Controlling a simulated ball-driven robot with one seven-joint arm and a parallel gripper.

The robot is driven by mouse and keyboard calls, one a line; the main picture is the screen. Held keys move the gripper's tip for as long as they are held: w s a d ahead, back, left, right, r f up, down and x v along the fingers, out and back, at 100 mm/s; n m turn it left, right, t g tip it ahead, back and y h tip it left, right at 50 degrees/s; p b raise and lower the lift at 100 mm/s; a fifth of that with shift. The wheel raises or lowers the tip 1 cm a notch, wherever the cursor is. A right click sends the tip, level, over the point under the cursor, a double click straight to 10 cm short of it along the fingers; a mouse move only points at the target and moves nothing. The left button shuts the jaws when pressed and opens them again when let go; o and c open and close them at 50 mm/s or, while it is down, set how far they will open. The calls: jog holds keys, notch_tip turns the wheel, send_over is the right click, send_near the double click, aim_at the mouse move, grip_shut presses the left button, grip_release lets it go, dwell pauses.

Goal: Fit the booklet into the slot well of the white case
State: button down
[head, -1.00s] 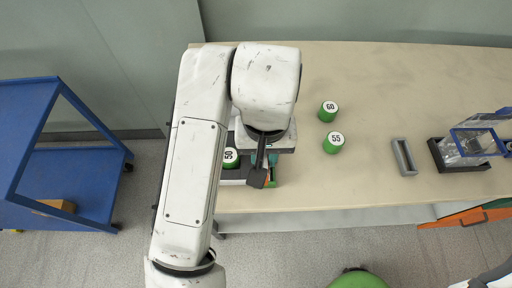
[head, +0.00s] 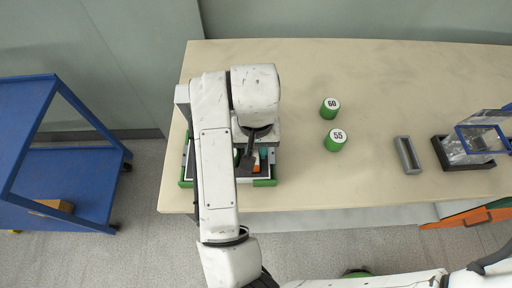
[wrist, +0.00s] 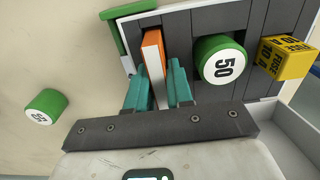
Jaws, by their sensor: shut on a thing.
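The white case (wrist: 129,64) has a dark slotted insert and green corners. It stands near the table's front left edge, and a strip of its front shows in the head view (head: 261,178), largely under my arm. My gripper (wrist: 157,85) has teal fingers shut on the booklet (wrist: 153,42), which has an orange cover and white page edges. The lower end is hidden between the fingers.
A green weight marked 50 (wrist: 220,60) and a yellow fuse box (wrist: 285,58) are in the case. Green weights 60 (head: 329,108) and 55 (head: 335,140) stand right of it.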

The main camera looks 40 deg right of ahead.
jog(key=shift+s+f+b, duration=0.1)
jog(key=shift+f+b, duration=0.45)
jog(key=shift+f, duration=0.1)
jog(key=c, duration=1)
grip_release()
jog(key=shift+c, duration=0.2)
jog(key=shift+o, duration=0.2)
notch_tip(320, 180, up, 13)
jog(key=p, duration=0.4)
jog(key=shift+r, duration=0.2)
